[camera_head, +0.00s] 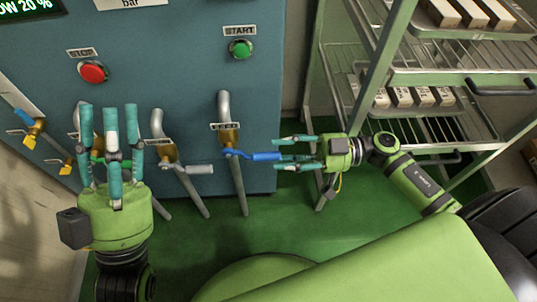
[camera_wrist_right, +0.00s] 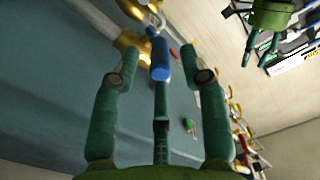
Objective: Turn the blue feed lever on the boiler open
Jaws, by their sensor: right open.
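The blue feed lever (camera_head: 265,156) sits on a brass valve on a pipe labelled FEED, on the blue boiler front (camera_head: 190,30). It points sideways to the right. My right gripper (camera_head: 285,153) is open at the lever's free end, with its fingers around or just beside that end. In the right wrist view the blue lever (camera_wrist_right: 160,60) lies between the spread fingers of the right gripper (camera_wrist_right: 158,75); contact cannot be told. My left gripper (camera_head: 110,112) is open and empty, pointing up in front of the boiler's left side, hiding part of another pipe.
A grey-handled valve (camera_head: 200,169) stands left of the feed valve. A red stop button (camera_head: 93,72) and green start button (camera_head: 240,48) are above. Small valves (camera_head: 35,130) are at far left. A wire rack (camera_head: 430,120) with boxes stands at right. Green floor (camera_head: 290,215) is clear below.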

